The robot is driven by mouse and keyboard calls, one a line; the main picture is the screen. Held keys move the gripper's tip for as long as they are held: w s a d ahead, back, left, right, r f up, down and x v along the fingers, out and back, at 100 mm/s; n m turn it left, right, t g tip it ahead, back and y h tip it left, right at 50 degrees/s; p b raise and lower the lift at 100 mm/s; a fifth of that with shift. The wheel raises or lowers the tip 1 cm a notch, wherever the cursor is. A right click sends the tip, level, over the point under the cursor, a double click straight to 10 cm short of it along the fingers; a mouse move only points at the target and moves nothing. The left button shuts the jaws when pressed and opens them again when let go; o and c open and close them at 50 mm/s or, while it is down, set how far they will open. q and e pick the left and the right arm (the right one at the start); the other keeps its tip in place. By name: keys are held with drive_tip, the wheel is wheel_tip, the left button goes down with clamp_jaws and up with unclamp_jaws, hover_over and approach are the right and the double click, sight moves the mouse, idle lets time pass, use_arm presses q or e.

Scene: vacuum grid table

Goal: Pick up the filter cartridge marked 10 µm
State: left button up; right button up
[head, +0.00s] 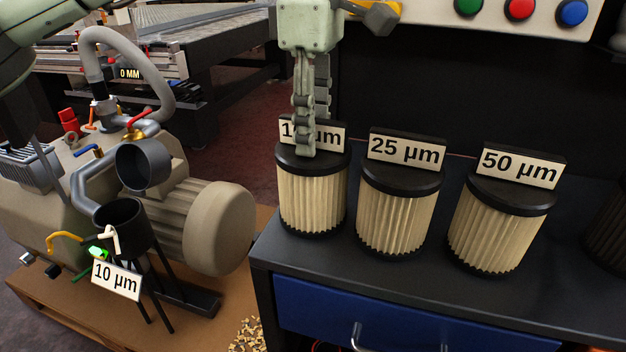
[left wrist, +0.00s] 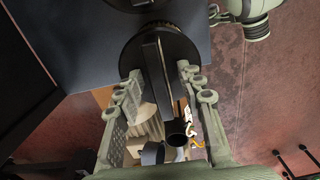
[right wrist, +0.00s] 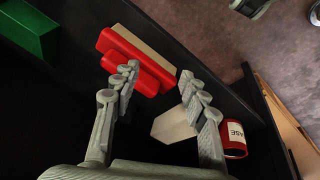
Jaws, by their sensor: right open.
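The cartridge with a label reading "1… µm" (head: 312,200), partly covered by a finger, stands upright at the left end of the dark bench top, pleated cream with a black cap. My left gripper (head: 312,125) points down over it, one finger before the label plate and one behind. In the left wrist view, my left gripper (left wrist: 162,85) is open, its fingers on either side of the cap's upright plate (left wrist: 156,75), with gaps visible. My right gripper (right wrist: 158,76) is open and empty in the right wrist view, outside the head view.
Cartridges marked 25 µm (head: 397,208) and 50 µm (head: 502,225) stand to the right. A pump (head: 190,220) with an open black housing (head: 122,215) and a 10 µm tag (head: 116,280) is left. Red blocks (right wrist: 138,55) and a red can (right wrist: 234,140) lie near my right gripper.

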use_arm(q)
clamp_jaws()
idle(0.5)
